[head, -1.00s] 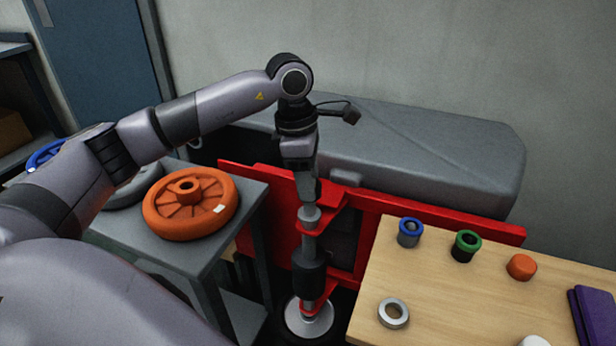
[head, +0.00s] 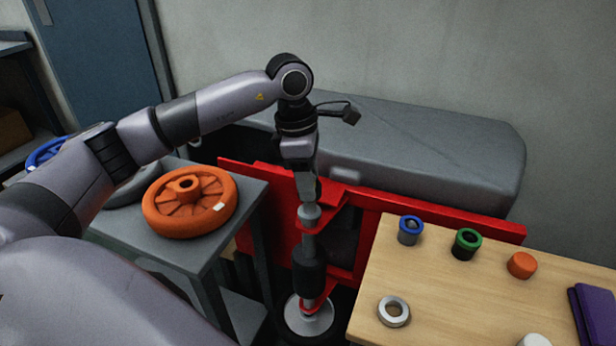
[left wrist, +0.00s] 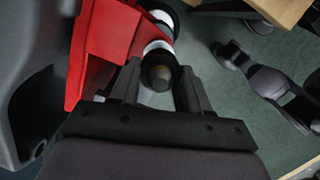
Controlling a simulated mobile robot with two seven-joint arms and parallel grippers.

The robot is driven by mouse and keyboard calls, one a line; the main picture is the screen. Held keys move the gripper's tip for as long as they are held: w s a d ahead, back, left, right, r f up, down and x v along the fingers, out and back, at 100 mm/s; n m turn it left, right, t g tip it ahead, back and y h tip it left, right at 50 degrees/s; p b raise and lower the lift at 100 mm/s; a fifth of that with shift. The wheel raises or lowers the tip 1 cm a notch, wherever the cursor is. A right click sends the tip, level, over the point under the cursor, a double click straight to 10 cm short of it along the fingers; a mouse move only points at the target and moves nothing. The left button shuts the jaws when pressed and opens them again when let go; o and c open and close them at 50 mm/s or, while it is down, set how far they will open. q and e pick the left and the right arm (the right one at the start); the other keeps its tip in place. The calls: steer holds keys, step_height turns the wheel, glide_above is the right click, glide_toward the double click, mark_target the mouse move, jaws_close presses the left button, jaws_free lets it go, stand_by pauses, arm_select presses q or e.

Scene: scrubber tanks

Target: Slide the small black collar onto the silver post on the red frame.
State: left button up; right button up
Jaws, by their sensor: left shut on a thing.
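The red frame (head: 400,220) stands in front of the grey tank, with red brackets carrying an upright assembly. The silver post (head: 309,214) shows at the top of this assembly, just under my left gripper (head: 309,201). In the left wrist view the gripper (left wrist: 159,78) is shut on the small black collar (left wrist: 166,62), a dark band between its fingers. A rounded, dark-looking end shows within the band, with a pale silver section (left wrist: 157,47) beyond it. How far the collar sits around the post is unclear. In the head view the collar cannot be made out. My right gripper is not in view.
A wooden table (head: 450,300) at right holds a blue-rimmed ring (head: 410,230), a green-rimmed ring (head: 467,243), an orange cap (head: 522,265) and a silver ring (head: 393,311). A grey stand (head: 160,245) at left carries an orange wheel (head: 190,202). The grey tank (head: 420,150) is behind.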

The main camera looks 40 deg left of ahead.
arm_select(q)
steer(key=shift+f, duration=0.15)
stand_by(0.8)
steer(key=o, duration=1.3)
steer(key=shift+c, duration=0.2)
steer(key=shift+r, duration=0.25)
steer(key=shift+r+p, duration=1.1)
steer(key=shift+r, duration=0.2)
